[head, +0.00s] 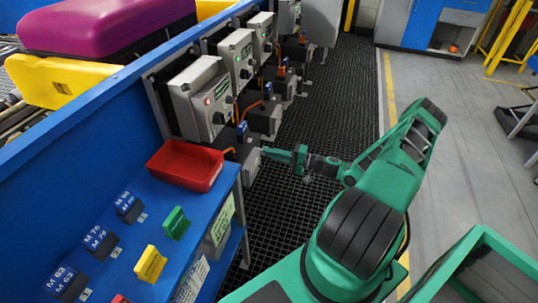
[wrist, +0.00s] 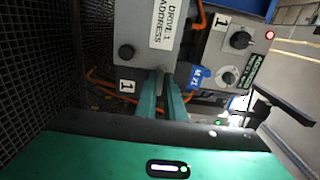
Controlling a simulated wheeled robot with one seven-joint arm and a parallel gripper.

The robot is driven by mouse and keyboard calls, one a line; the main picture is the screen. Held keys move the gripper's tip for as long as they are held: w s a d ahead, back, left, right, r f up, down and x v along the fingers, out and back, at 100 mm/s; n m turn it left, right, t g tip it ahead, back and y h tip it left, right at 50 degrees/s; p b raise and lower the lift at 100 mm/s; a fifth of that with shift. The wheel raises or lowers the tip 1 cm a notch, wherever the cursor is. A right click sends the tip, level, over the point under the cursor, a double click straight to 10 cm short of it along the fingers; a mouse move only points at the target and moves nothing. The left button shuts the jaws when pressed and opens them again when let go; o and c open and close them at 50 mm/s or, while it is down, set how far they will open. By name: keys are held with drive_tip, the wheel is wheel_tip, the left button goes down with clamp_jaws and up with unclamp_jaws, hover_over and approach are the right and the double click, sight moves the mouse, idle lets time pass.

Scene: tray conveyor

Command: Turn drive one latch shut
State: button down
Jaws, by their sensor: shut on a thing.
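The grey drive one box (wrist: 150,35), labelled "DRIVE 1 ADDRESS", fills the top middle of the wrist view. In the head view my gripper (head: 268,152) reaches left to the nearest drive unit (head: 250,160), beside the conveyor frame.
In the head view a blue table (head: 130,190) with a red bin (head: 186,164) stands at left. Black grating (head: 330,110) lies open beyond my arm.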

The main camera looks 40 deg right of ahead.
drive_tip(key=shift+s+a+f, duration=0.1)
drive_tip(key=shift+s+f, duration=0.05)
drive_tip(key=shift+f, duration=0.1)
drive_tip(key=c, duration=2)
unclamp_jaws()
drive_tip(key=shift+o, duration=0.7)
drive_tip(key=shift+r, duration=0.1)
drive_tip(key=v, duration=1)
drive_tip(key=shift+s+d, duration=0.2)
drive_tip(key=shift+d, duration=0.15)
drive_tip(key=shift+a, duration=0.1)
